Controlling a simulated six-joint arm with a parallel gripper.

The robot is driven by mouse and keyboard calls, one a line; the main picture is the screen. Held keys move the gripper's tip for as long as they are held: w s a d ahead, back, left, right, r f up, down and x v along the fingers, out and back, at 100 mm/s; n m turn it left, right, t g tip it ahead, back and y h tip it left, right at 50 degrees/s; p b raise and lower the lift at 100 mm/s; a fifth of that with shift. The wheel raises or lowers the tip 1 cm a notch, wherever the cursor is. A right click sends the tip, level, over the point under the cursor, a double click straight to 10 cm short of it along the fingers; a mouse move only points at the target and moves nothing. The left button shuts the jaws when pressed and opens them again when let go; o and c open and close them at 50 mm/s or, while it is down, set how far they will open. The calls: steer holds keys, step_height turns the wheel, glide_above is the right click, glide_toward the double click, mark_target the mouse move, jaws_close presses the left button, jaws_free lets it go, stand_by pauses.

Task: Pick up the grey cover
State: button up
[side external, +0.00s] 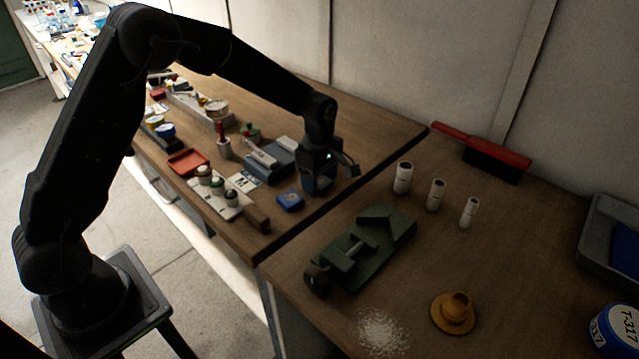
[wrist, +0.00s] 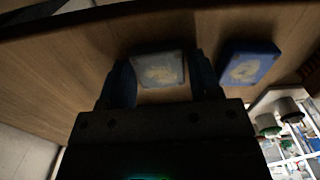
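The grey cover (wrist: 160,70) is a small, flat, squarish piece with a pale worn patch on top, lying on the wooden table. In the wrist view it sits between my gripper's two fingers (wrist: 162,84), with a visible gap at least on the right side. My gripper is open. In the side view my gripper (side external: 318,184) points down, low over the table near its right edge, and hides the grey cover. Whether the fingers reach down beside the cover is unclear.
A similar blue cover (wrist: 248,66) lies just right of the gripper in the wrist view; it also shows in the side view (side external: 290,201). A grey-blue box (side external: 275,160) stands close behind. A green vise (side external: 365,245) and white cylinders (side external: 403,178) are on the adjoining table.

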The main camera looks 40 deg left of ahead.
steer(key=c, duration=0.6)
steer(key=shift+r, duration=0.1)
